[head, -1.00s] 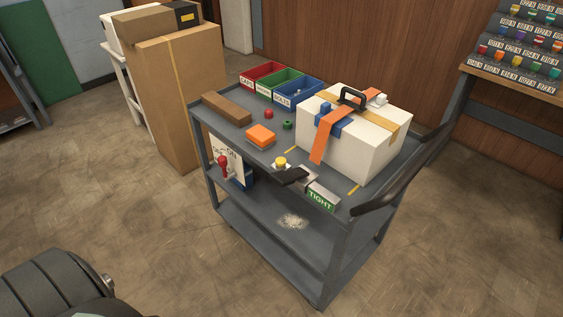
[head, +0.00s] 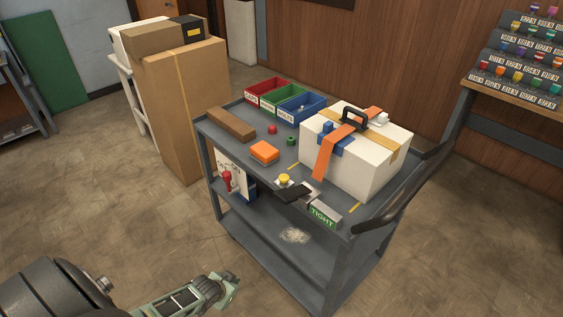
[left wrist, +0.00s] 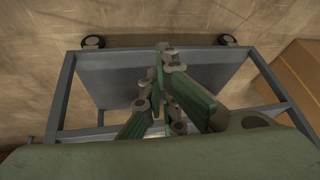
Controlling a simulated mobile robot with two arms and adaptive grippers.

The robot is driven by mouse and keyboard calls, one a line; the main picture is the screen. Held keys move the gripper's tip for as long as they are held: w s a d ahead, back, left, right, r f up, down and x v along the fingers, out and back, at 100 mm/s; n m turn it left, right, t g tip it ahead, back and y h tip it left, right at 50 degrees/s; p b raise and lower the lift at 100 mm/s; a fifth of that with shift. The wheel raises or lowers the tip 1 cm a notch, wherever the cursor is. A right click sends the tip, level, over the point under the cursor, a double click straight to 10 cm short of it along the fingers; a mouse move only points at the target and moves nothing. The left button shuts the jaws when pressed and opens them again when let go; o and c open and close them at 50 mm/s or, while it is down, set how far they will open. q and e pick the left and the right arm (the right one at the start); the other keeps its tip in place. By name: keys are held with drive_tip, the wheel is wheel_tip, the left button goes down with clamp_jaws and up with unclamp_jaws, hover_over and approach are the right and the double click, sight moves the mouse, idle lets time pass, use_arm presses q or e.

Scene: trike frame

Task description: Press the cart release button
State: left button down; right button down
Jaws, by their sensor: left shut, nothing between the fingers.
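A yellow button (head: 284,179) stands on a small light base on the top of the grey cart (head: 262,182), near its front edge. A black lever (head: 294,193) and a block with a green "TIGHT" label (head: 323,216) are just to its right. My left gripper (head: 232,281) is at the bottom of the head view, in front of the cart and apart from it. Its green fingers (left wrist: 166,60) are shut and empty in the left wrist view, with grey shelf surface and cart frame behind them. The button cannot be made out there. My right gripper is not in view.
A strapped white box (head: 365,170), an orange block (head: 265,151), a brown bar (head: 231,123) and coloured bins (head: 301,108) occupy the cart top. A red-handled switch (head: 227,180) is on its front side. Floor in front is clear.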

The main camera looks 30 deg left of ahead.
use_arm(q)
drive_tip(key=w+a+r+t+p, duration=0.1)
drive_tip(key=w+r, duration=0.5)
drive_tip(key=r, duration=0.3)
drive_tip(key=w+a+r+t+h+p, duration=0.1)
drive_tip(key=w+r, duration=0.5)
drive_tip(key=r, duration=0.3)
drive_tip(key=w+a+r+t+p, duration=0.1)
drive_tip(key=w+a+r, duration=0.1)
drive_tip(key=w+r, duration=0.45)
drive_tip(key=d+r+m+h+p, duration=0.1)
drive_tip(key=d+r, duration=0.2)
drive_tip(key=r, duration=1)
drive_tip(key=d+r+m+h+p, duration=0.1)
drive_tip(key=d+r+p, duration=0.1)
drive_tip(key=r, duration=1.1)
drive_tip(key=shift+s+d+h, duration=0.25)
drive_tip(key=shift+d+h, duration=0.05)
drive_tip(key=shift+d, duration=0.5)
drive_tip(key=p, duration=0.2)
hover_over(282, 178)
wheel_tip(282, 178, down, 7)
drive_tip(key=shift+r, duration=0.1)
wheel_tip(282, 178, down, 3)
drive_tip(key=shift+f+p, duration=0.2)
drive_tip(key=shift+p, duration=0.1)
drive_tip(key=shift+f, duration=0.4)
